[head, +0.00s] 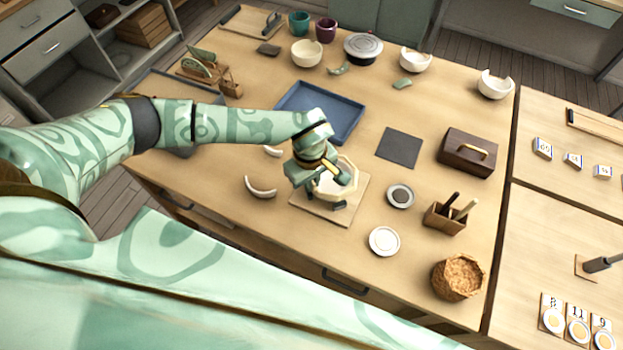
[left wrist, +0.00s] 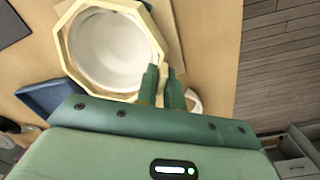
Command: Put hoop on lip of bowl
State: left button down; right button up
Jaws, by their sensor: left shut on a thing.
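The hoop (head: 354,187) is a pale wooden eight-sided ring. In the left wrist view the hoop (left wrist: 63,42) surrounds the white bowl (left wrist: 108,48) at its lip; I cannot tell whether it rests on it. The bowl (head: 325,184) stands above a light wooden board (head: 354,210), partly hidden by my left gripper (head: 327,178). In the wrist view the left gripper (left wrist: 163,76) is shut on the near side of the hoop. My right gripper is not in view.
A curved white shard (head: 260,187) lies left of the board. A blue tray (head: 345,118) is behind it. A grey mat (head: 399,147), a round dish (head: 400,196), a white lid-like disc (head: 384,241) and a tool box (head: 444,218) stand to the right.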

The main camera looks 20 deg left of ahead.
pick_arm(q)
jog(key=shift+r+p, duration=1.25)
jog(key=shift+r, duration=0.25)
jog(key=shift+f, duration=0.15)
jog(key=shift+f+b, duration=0.4)
jog(key=shift+f, duration=0.05)
jog(key=shift+f, duration=0.45)
dwell(0.7)
jog(key=shift+f, duration=0.55)
dwell(1.0)
